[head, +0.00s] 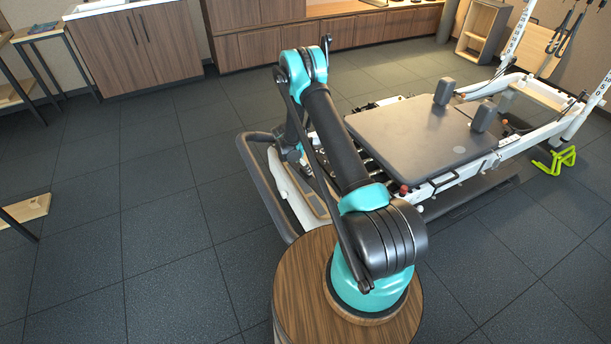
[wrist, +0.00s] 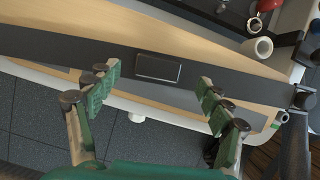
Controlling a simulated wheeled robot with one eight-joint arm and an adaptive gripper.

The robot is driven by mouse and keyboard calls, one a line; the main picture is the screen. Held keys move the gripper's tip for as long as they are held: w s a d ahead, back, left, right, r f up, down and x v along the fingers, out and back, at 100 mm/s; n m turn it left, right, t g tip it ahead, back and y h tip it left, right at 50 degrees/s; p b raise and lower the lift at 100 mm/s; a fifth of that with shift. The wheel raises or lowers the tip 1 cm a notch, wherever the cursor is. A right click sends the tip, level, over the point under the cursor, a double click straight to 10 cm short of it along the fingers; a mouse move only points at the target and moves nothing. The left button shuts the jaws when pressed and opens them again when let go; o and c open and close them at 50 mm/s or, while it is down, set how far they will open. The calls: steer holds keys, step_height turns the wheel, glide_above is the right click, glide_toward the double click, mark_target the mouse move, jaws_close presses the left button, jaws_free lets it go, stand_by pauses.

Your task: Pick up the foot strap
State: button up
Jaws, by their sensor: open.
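The foot strap (wrist: 221,80) is a dark flat band running across a pale wooden board (wrist: 135,92) in the wrist view. A dark rectangular piece (wrist: 158,67) sits at its middle. My gripper (wrist: 158,76) is open, its green-padded fingers spread to the left and right of this piece. No strap is held between the fingers. I cannot tell the height of the fingertips above the strap. In the head view my gripper is small, partly behind my arm, at the near end of the reformer (head: 410,135). The strap is not clear there.
A grey rail (head: 262,185) curves around the reformer's near end. A white tube (wrist: 257,48) and a red knob (wrist: 268,5) are at the wrist view's upper right. Yellow-green small hurdles (head: 555,160) stand at the right.

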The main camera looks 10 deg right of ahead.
mark_target(305, 172)
steer(key=shift+x, duration=2.35)
steer(key=shift+w+a, duration=0.1)
steer(key=shift+a, duration=0.05)
steer(key=shift+c, duration=0.6)
steer(key=c, duration=1.3)
steer(key=shift+o, duration=0.2)
steer(key=shift+r, duration=0.1)
